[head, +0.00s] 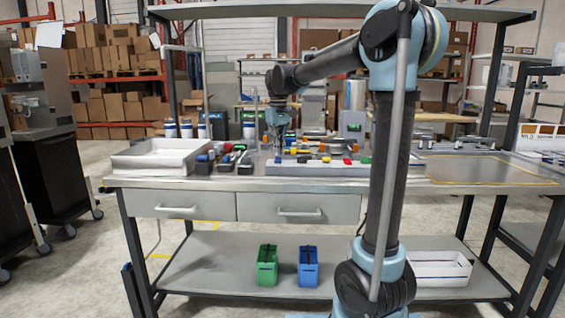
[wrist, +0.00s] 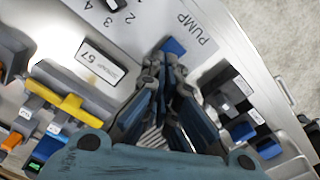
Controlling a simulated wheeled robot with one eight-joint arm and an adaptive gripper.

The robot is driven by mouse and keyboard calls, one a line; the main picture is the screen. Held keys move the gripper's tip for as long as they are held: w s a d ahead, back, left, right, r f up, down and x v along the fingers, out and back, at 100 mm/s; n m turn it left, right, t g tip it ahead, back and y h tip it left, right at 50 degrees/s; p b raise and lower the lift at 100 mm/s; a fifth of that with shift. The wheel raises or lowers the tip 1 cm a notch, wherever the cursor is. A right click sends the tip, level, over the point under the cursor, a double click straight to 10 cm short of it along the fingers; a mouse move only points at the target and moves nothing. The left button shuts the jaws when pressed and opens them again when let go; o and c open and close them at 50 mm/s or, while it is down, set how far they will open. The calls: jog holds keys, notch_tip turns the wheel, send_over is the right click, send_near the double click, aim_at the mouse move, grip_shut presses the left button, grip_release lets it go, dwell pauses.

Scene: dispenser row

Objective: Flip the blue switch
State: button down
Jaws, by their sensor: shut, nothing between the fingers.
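My gripper (head: 276,138) reaches down over the workbench in the head view. In the wrist view my gripper (wrist: 164,72) is shut and empty, its fingertips close together. A small bright blue piece, seemingly the blue switch (wrist: 174,47), shows just beyond the fingertips, beside the printed word PUMP. Its lower part is hidden by the fingers, and I cannot tell whether they touch it. Other blue pieces (wrist: 242,131) sit on black modules to the right in the wrist view.
A white tray (head: 160,158) stands at the bench's left. A grey strip with coloured pieces (head: 300,170) lies along the front. The right bench top (head: 480,169) is mostly clear.

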aim_at(278, 158)
jog(key=shift+f, duration=1)
dwell(0.8)
jog(key=shift+r, duration=3.5)
jog(key=shift+s+d, duration=0.15)
jog(key=shift+d, duration=0.1)
jog(key=s+d+f+m+t, duration=0.1)
jog(key=s+d+f+m, duration=0.1)
jog(key=s+d+f, duration=0.9)
jog(key=s+d+f+m+t, duration=0.1)
jog(key=s+d+f+m, duration=0.1)
jog(key=s+d+f, duration=0.8)
jog(key=s+d+f+m, duration=0.1)
jog(key=s+f, duration=0.7)
jog(key=s, duration=0.2)
jog(key=shift+s+d, duration=0.25)
jog(key=shift+d, duration=0.05)
